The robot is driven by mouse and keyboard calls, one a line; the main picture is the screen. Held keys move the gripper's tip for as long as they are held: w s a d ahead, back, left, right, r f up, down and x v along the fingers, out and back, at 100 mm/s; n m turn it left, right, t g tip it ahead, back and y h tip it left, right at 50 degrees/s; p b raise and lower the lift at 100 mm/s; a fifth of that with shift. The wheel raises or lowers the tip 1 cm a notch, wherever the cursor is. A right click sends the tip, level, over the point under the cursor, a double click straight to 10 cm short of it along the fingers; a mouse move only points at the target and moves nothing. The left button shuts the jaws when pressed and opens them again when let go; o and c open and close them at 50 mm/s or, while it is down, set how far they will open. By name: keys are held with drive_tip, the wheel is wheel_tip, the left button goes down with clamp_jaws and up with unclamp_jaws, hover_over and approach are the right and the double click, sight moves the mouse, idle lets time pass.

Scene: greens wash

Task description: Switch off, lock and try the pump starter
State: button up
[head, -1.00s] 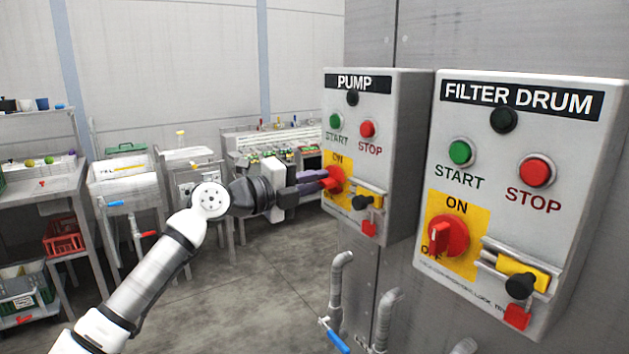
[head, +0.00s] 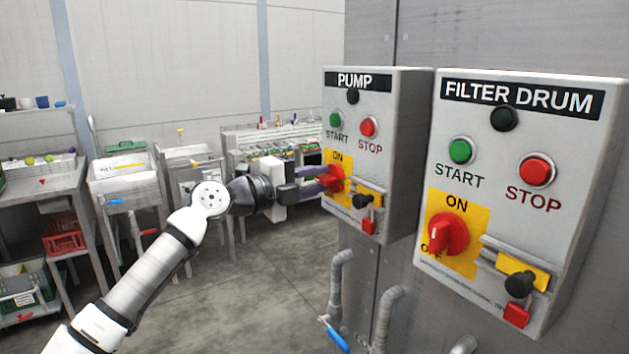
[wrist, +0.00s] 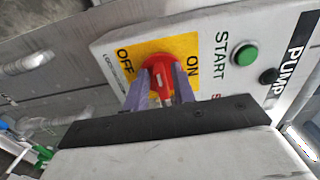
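The pump starter (head: 392,150) is a grey box on the wall, labelled PUMP, with a green START button (head: 336,119) and a red STOP button (head: 369,127). Its red rotary switch (head: 334,178) sits on a yellow ON/OFF plate. It also shows in the wrist view (wrist: 158,66). Below right are a yellow slide with a black knob (head: 362,201) and a red block (head: 368,226).
Pipes with a blue-handled valve (head: 334,337) are below. Sinks and tables line the left and back. The floor (head: 240,300) between is clear.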

drive_tip(key=shift+o, duration=0.4)
drive_tip(key=shift+s+a, duration=0.1)
drive_tip(key=shift+a, duration=0.15)
drive_tip(key=b+v, duration=0.4)
drive_tip(key=v, duration=0.9)
drive_tip(key=shift+s+a, duration=0.1)
